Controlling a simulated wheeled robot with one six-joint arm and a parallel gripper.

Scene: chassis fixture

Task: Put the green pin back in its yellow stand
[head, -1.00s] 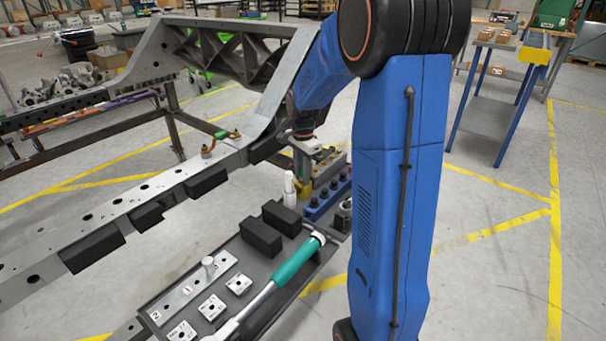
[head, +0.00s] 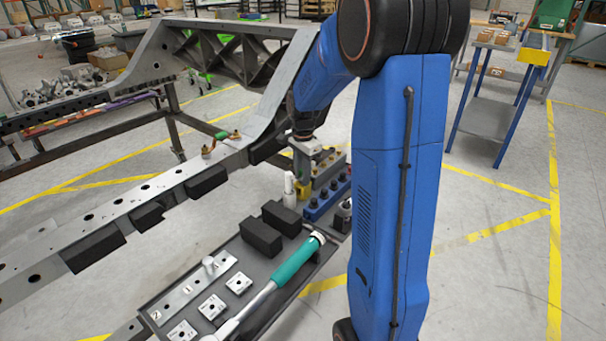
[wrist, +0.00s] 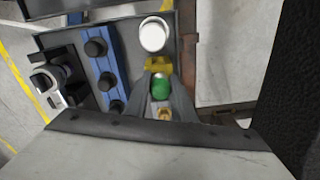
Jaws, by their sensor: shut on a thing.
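The green pin (wrist: 161,88) is between the fingers of my gripper (wrist: 163,92) in the wrist view, seen from above. My gripper is shut on it. The yellow stand (wrist: 158,64) shows just beyond the pin, partly covered by the fingers. In the head view the stand (head: 304,190) is a small yellow patch below my gripper (head: 303,176), at the far end of the tray. The pin cannot be made out there. I cannot tell whether the pin's lower end touches the stand.
A white cylinder (wrist: 155,35) stands close to the stand. A blue block with black knobs (head: 328,199) is beside it. Black blocks (head: 261,236) and a teal-handled tool (head: 297,261) lie on the tray. The grey chassis rail (head: 178,187) runs along the left.

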